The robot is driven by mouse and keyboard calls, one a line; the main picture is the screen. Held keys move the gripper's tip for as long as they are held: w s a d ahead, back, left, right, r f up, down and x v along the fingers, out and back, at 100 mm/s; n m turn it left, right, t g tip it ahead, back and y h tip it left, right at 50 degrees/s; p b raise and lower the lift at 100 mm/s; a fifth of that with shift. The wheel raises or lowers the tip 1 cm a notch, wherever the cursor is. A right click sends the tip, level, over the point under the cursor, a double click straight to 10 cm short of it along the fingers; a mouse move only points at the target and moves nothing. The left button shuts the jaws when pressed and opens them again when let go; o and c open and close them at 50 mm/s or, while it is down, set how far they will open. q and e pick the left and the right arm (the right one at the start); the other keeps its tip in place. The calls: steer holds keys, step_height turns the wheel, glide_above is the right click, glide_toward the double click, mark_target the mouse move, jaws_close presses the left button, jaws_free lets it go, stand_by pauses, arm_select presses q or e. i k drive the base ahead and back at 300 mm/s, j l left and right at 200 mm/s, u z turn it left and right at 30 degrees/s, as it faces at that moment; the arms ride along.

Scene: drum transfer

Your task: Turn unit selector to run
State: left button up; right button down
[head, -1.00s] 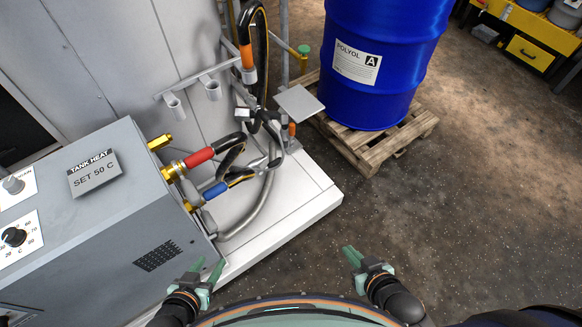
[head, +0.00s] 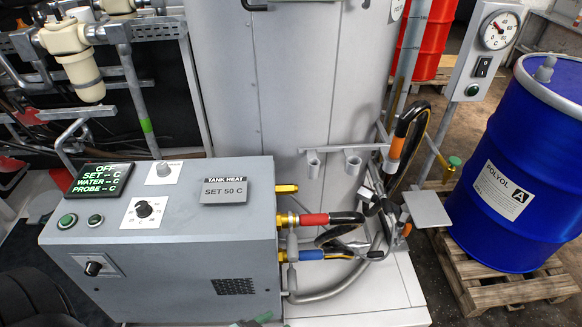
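The grey heating unit (head: 180,255) stands at left centre, with a sign reading "TANK HEAT SET 50 C" (head: 224,190). On top are a numbered black dial (head: 144,209) and a grey knob (head: 163,169). I cannot tell for certain which is the unit selector. The display (head: 101,180) reads OFF, with dashes for SET, WATER and PROBE. A green tip, apparently of my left gripper (head: 262,318), shows at the bottom edge, below the unit's front; its opening is hidden. My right gripper is out of view.
A blue drum (head: 520,165) stands on a pallet (head: 505,280) at right. A grey post panel (head: 487,65) carries a gauge and switch.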

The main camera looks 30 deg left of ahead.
mark_target(162, 170)
steer(key=u, duration=1.85)
